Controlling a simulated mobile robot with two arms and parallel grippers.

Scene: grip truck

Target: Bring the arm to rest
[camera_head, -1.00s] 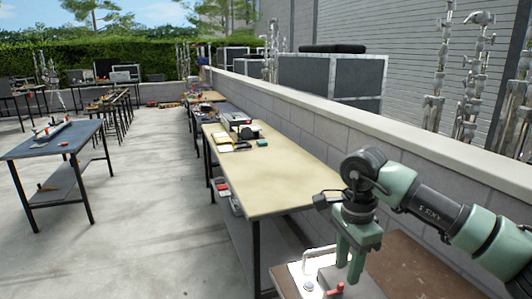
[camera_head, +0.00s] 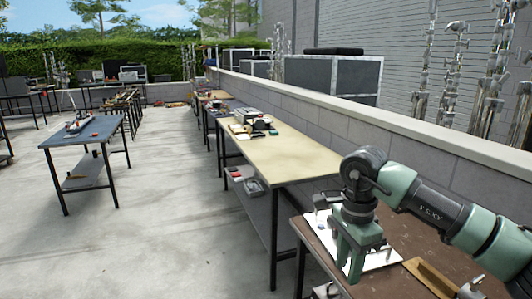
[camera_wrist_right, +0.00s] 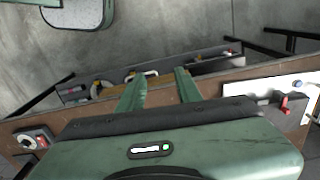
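My right arm reaches in from the right in the head view. Its green gripper (camera_head: 352,262) points down over a white board on the brown table at the lower right, and I cannot tell how high above it. In the right wrist view the two green fingers (camera_wrist_right: 160,90) stand apart with nothing between them. The right gripper is open and empty. My left gripper is not in view.
The brown table (camera_head: 425,242) carries the white board (camera_head: 381,262) and a yellowish bar (camera_head: 432,279). A long beige table (camera_head: 275,160) stands beyond, along a block wall (camera_head: 330,122). A blue-topped table (camera_head: 88,131) stands left. Open concrete floor (camera_head: 165,200) lies between.

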